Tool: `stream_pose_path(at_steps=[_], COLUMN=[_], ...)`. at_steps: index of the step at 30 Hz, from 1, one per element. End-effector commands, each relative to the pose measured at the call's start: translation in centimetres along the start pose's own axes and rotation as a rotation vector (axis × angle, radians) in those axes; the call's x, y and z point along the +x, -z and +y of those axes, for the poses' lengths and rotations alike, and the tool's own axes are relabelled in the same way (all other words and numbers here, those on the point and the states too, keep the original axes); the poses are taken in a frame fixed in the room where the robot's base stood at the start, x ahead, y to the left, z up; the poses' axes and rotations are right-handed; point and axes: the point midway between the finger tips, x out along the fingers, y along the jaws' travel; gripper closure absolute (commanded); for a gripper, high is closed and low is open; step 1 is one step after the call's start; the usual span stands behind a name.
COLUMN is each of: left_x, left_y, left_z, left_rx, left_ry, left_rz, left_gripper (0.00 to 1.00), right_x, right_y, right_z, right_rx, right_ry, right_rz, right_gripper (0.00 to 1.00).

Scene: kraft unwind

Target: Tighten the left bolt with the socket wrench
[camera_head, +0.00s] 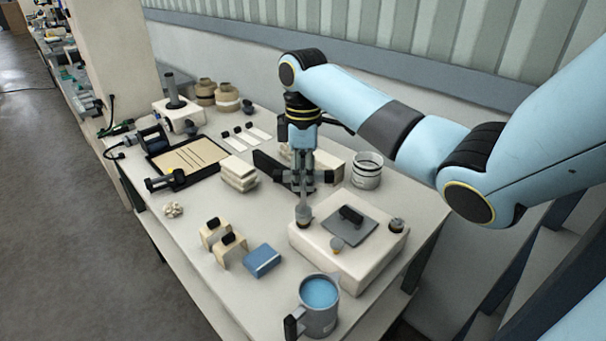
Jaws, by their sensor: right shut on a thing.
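A pale block (368,277) stands near the front right of the table, with a dark grey plate (343,232) carrying a black handle on top. My right gripper (303,182) points down over the block's back left corner and is shut on the socket wrench (303,203), a grey upright shaft. The wrench's lower end is at the left bolt, which it mostly hides; I cannot tell whether it is fully seated. Another bolt (397,225) shows at the block's right corner, and a small round-topped piece (337,245) is at the plate's front edge. My left gripper is not in view.
A mug with blue contents (319,304) stands close in front of the block. A blue box (262,260) and beige brackets (228,250) lie to the left. A grey can (367,170) stands behind. A black-edged tray (158,165) is farther back left.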

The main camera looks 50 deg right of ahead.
Motion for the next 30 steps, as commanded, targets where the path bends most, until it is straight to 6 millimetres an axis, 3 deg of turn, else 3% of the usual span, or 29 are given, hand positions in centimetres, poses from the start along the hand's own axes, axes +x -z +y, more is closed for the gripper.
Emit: stream_pose_path(at_steps=[16,23,30], left_x=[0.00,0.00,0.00], left_y=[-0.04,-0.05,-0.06], left_z=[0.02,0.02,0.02], left_rx=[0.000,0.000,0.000], left_ry=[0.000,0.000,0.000], left_rz=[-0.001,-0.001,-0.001], left_gripper=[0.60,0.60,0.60], right_x=[0.25,0.37,0.38], right_y=[0.01,-0.06,-0.05], right_z=[0.03,0.12,0.12], right_rx=[0.003,0.190,0.207], right_ry=[0.000,-0.001,-0.001], right_rz=[0.000,0.010,0.012], right_gripper=[1.00,1.00,1.00])
